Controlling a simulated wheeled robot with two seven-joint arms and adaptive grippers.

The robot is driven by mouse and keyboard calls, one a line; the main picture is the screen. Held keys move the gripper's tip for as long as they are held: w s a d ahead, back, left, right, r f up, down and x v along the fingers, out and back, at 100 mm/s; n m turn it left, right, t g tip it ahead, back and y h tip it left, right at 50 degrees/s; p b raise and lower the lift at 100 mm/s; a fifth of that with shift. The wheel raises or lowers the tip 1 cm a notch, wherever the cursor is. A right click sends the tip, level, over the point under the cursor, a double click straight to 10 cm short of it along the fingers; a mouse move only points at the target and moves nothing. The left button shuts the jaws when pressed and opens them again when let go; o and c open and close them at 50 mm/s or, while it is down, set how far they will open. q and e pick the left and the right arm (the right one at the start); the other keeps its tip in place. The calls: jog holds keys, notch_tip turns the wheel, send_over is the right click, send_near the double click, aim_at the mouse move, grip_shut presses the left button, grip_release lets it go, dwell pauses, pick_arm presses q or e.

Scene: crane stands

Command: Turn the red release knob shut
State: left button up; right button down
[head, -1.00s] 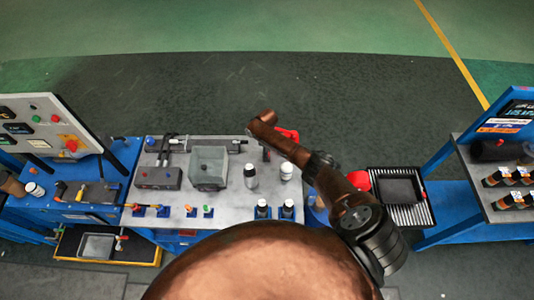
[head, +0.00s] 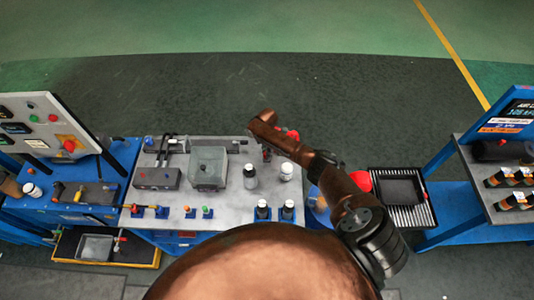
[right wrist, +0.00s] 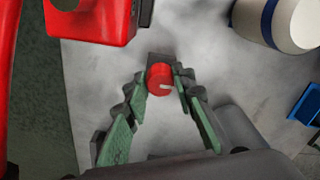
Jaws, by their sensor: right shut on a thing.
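The red release knob (right wrist: 158,80) shows in the right wrist view, round, with a pale mark pointing to the right in the picture. It sits on a small dark block at the grey bench top. My right gripper (right wrist: 161,83) has its green-padded fingers closed around the knob, one on each side. In the head view my right gripper (head: 266,152) is mostly hidden under my brown forearm, at the back of the grey bench (head: 225,223), and the knob cannot be made out there. My left gripper is in neither view.
A red device (right wrist: 90,18) stands close by, upper left in the wrist view. A white bottle with a blue band (right wrist: 290,22) stands upper right.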

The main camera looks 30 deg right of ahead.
dwell(0.5)
jog(key=c, duration=1.6)
grip_release()
notch_tip(320, 180, up, 12)
jog(key=shift+r, duration=0.1)
